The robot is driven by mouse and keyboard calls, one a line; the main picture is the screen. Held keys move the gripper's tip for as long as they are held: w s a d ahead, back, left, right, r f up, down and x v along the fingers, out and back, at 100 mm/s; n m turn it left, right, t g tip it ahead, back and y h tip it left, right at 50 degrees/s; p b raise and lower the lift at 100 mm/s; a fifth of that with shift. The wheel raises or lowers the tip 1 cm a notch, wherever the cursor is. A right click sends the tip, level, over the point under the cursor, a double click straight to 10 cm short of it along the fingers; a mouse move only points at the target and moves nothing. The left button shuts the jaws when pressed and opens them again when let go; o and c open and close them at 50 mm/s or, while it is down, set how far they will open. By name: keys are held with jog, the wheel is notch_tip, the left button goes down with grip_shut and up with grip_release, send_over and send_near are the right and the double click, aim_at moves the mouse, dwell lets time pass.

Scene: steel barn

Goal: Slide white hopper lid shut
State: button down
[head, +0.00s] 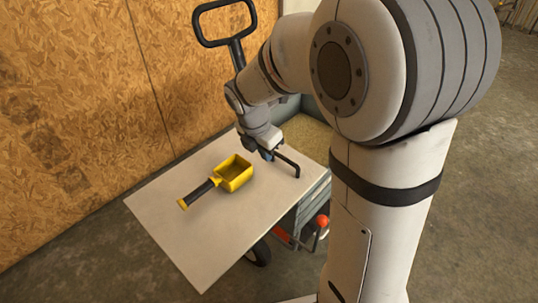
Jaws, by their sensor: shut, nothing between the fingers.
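The white hopper lid (225,235) is a flat panel lying level over a grey cart-like hopper (312,205). The lid overhangs toward the front left, and tan, grain-like contents (310,137) show in the uncovered part of the hopper behind its far right edge. A black bar handle (286,161) stands on the lid near that edge. My gripper (268,155) is shut, low over the lid at the left end of the handle. Whether it touches the handle I cannot tell. The arm hides part of the opening.
A yellow scoop (235,173) with a black grip lies on the lid, left of my gripper. A black loop handle (226,42) rises at the back by the chipboard wall (80,110). A red knob (322,221) and a wheel (258,252) show below the lid. Concrete floor is clear in front.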

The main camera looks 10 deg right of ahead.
jog(key=b+x, duration=0.2)
jog(key=x, duration=0.7)
jog(key=shift+s+f+b, duration=0.1)
jog(key=shift+f+b, duration=0.05)
jog(key=shift+b, duration=0.2)
jog(key=shift+w+d+r, duration=0.3)
jog(key=shift+w+d, duration=0.1)
jog(key=shift+d, duration=0.15)
jog(key=shift+w+d+r, duration=0.3)
jog(key=shift+w+d, duration=0.1)
jog(key=shift+d, duration=0.15)
jog(key=shift+w+d+r, duration=0.15)
jog(key=shift+w+d, duration=0.2)
jog(key=shift+d, duration=0.1)
jog(key=shift+w+r, duration=0.1)
